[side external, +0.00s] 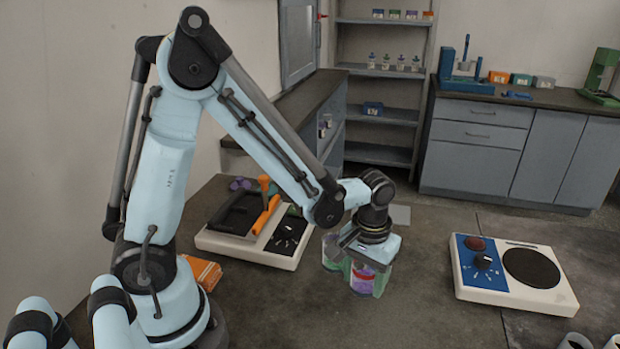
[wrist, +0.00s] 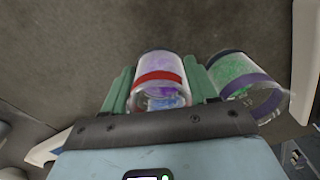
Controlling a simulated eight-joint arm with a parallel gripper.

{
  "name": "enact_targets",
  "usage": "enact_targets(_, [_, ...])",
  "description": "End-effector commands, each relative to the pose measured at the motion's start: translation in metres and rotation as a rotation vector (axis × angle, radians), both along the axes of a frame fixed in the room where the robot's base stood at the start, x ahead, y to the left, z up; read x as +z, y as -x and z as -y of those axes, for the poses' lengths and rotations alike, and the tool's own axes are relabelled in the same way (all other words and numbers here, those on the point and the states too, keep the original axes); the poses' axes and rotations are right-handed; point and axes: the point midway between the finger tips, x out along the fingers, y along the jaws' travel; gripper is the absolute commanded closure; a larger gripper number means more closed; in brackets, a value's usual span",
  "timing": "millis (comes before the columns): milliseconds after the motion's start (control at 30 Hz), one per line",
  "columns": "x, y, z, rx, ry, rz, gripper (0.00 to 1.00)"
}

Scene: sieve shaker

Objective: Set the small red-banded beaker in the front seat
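The small red-banded beaker (wrist: 158,77), clear with purple contents, lies between the two green fingers of my gripper (wrist: 160,85) in the wrist view. The fingers flank it closely; I cannot tell whether both press on it. In the side view my gripper (side external: 360,267) points down low over the bench, and the beaker (side external: 363,276) shows partly behind the fingers. I cannot tell whether it touches the bench. A purple-banded beaker (wrist: 240,78) with green contents is just right of the right finger. No seat can be made out clearly as the front one.
A white device with a dark round plate (side external: 531,267) and blue panel stands to the right. Another white device (side external: 284,262) with a dial and orange handle stands to the left. Orange boxes (side external: 205,271) lie near my base. Bare bench lies between the gripper and the right device.

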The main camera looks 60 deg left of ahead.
Motion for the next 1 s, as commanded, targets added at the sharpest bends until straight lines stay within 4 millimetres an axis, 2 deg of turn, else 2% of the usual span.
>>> enact_targets(467, [0.006, 0.0, 0.0, 0.0, 0.0, 0.0, 0.33])
enact_targets(667, [0.031, 0.0, 0.0, 0.0, 0.0, 0.0, 0.33])
enact_targets(1000, [0.083, 0.0, 0.0, 0.0, 0.0, 0.0, 0.33])
